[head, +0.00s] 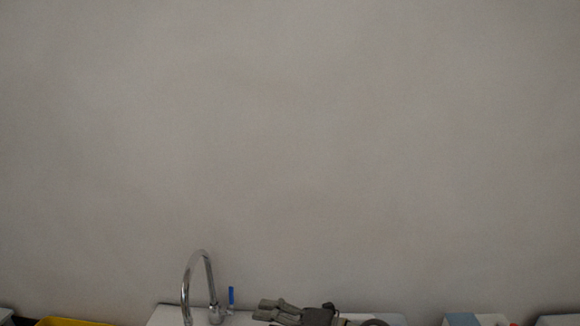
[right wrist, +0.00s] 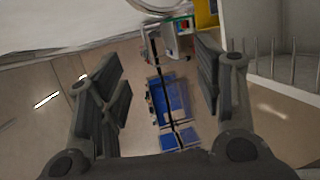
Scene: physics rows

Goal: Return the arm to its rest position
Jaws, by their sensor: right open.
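My right gripper (right wrist: 160,78) is open in the right wrist view, with its two grey fingers well apart and nothing between them. In the head view a grey gripper (head: 278,311), which looks like my right one, shows at the bottom edge, in front of the pale counter and right of the tap. Its fingers point to the left. The rest of the arm is mostly cut off by the frame's lower edge. My left gripper is in neither view.
A chrome tap (head: 200,285) with a blue handle stands close left of the gripper. A yellow object (head: 70,321) shows at lower left. A plain grey wall fills most of the head view. The right wrist view shows blue items (right wrist: 170,100) and a railing (right wrist: 290,70).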

